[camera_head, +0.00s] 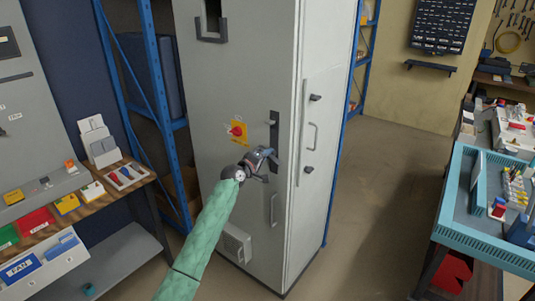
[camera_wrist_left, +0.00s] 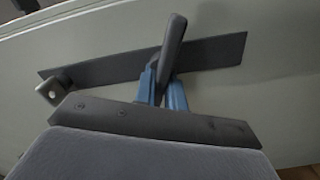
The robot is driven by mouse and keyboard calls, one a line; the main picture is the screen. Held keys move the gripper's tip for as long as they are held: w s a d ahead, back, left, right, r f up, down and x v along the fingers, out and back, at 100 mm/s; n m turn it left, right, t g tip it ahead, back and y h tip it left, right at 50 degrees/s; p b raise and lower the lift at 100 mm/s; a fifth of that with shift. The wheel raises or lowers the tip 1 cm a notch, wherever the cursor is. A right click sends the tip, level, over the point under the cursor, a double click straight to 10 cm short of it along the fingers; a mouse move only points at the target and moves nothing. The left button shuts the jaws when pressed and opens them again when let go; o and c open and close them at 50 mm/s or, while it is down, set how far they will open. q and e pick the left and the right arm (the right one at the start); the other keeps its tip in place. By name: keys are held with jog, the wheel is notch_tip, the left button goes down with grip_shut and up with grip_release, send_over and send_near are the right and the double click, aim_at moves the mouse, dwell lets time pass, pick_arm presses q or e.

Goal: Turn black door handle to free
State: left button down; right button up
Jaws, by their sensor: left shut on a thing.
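The black door handle (camera_wrist_left: 173,40) stands out from a long dark backplate (camera_wrist_left: 215,52) on the pale cabinet door. In the head view the backplate (camera_head: 274,132) shows on the front of the tall grey cabinet, its lower part partly hidden by my gripper. My left gripper (camera_head: 270,155) is at this plate, reaching in from the lower left. In the left wrist view its blue fingers (camera_wrist_left: 162,88) stand on both sides of the handle's lower part and are shut on it. The handle is tilted slightly across the plate. My right gripper is not in view.
A red knob on a yellow plate (camera_head: 238,131) sits left of the handle. A lower door pull (camera_head: 274,210) and a side-panel pull (camera_head: 313,136) are nearby. Blue shelving (camera_head: 130,80) stands left. The floor (camera_head: 375,200) to the right is clear up to a teal-edged workbench (camera_head: 480,248).

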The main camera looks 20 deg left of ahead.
pick_arm(q)
jog(key=shift+n+p, duration=0.3)
jog(key=shift+n, duration=0.6)
jog(key=shift+a+n+p, duration=0.1)
jog(key=shift+n+p, duration=0.2)
jog(key=shift+n, duration=0.6)
jog(key=shift+f+n, duration=0.15)
jog(key=shift+n, duration=0.55)
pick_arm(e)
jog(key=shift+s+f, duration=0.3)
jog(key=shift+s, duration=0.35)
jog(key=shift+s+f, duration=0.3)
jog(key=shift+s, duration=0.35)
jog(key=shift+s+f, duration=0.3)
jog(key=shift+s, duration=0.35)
